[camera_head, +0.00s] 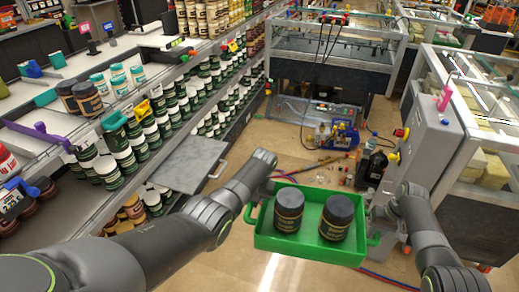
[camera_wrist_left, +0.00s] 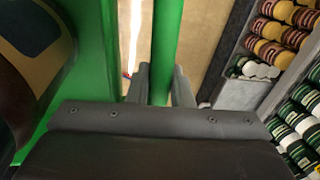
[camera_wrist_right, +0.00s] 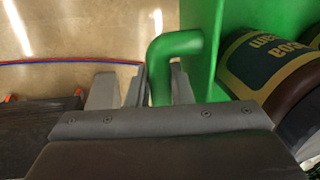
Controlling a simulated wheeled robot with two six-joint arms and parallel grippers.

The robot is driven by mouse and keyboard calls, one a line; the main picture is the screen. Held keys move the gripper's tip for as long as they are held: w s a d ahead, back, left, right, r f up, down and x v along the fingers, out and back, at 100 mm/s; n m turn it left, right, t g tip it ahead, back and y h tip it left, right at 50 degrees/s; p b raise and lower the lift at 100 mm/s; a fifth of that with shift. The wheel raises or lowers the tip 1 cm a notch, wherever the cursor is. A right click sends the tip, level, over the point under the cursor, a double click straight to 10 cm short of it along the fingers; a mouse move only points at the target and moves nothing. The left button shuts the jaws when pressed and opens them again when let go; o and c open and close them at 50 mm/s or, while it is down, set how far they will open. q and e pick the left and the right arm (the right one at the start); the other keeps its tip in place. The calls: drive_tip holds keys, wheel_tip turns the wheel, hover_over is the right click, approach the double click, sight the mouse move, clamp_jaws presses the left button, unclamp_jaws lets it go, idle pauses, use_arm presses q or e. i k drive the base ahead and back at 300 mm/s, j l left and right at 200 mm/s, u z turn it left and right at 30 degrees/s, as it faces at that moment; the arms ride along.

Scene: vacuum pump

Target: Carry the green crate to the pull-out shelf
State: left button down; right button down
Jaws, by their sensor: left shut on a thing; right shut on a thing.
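The green crate (camera_head: 306,248) hangs between my two arms in the head view, above the floor, and looks roughly level. It holds two dark lidded jars, a left jar (camera_head: 289,209) and a right jar (camera_head: 337,217), both upright. My left gripper (camera_wrist_left: 160,85) is shut on the crate's left handle (camera_wrist_left: 166,45). My right gripper (camera_wrist_right: 155,88) is shut on the crate's right handle (camera_wrist_right: 175,42). The pull-out shelf (camera_head: 188,163) is a grey metal plate with a handle, sticking out from the shelving left of the crate. It looks empty.
Long shelving (camera_head: 150,120) full of jars runs along the left. A vacuum pump (camera_head: 343,135), a black bottle (camera_head: 371,167) and small items stand on the floor ahead. A grey machine cabinet (camera_head: 428,140) is at the right. Floor shows between shelving and crate.

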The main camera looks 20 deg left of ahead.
sight(191, 160)
drive_tip(key=i, duration=1.65)
drive_tip(key=i+l, duration=0.1)
drive_tip(key=i, duration=1.55)
drive_tip(key=j+u, duration=0.1)
drive_tip(key=u, duration=2.15)
